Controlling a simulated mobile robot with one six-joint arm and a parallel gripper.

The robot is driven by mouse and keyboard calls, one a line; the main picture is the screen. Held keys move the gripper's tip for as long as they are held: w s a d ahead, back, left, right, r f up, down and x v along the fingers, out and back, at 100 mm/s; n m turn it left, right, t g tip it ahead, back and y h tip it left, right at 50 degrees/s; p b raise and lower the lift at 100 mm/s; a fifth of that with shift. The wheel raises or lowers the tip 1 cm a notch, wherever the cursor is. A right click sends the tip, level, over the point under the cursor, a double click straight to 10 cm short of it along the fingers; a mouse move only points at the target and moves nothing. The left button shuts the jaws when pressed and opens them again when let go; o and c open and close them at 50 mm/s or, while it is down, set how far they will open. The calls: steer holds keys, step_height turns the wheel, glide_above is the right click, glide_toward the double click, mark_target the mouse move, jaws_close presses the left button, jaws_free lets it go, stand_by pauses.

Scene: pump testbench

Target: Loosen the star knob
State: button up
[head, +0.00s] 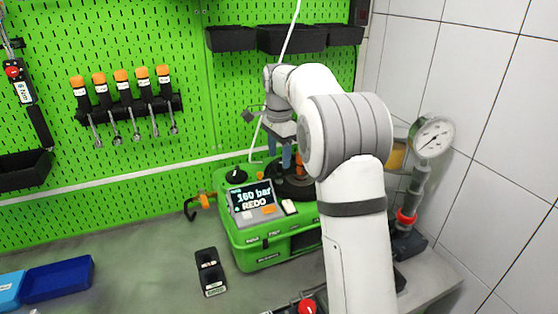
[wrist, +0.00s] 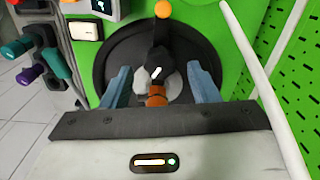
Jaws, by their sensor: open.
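The green test pump unit (head: 262,257) stands on the bench, and its screen (head: 252,198) reads "160 bar REDO". On its top is a black round disc (wrist: 112,52) with a black lever ending in an orange ball (wrist: 163,9). A pale hub, perhaps the star knob, and an orange-brown stub (wrist: 157,96) show at the disc's centre. My gripper (wrist: 158,72) is open over the disc, its blue fingers on either side of the hub and stub, with gaps visible. It also shows above the unit in the head view (head: 279,151). A small black knob (head: 236,175) sits at the unit's left top.
A pressure gauge (head: 433,137) stands to the right by the tiled wall. A white hose (wrist: 262,80) runs close to my gripper's right. A black holder (head: 210,272) and blue bins (head: 57,279) lie on the bench. Orange-handled tools (head: 122,88) hang on the green pegboard.

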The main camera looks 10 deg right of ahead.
steer(key=shift+f, duration=1.35)
steer(key=c, duration=1)
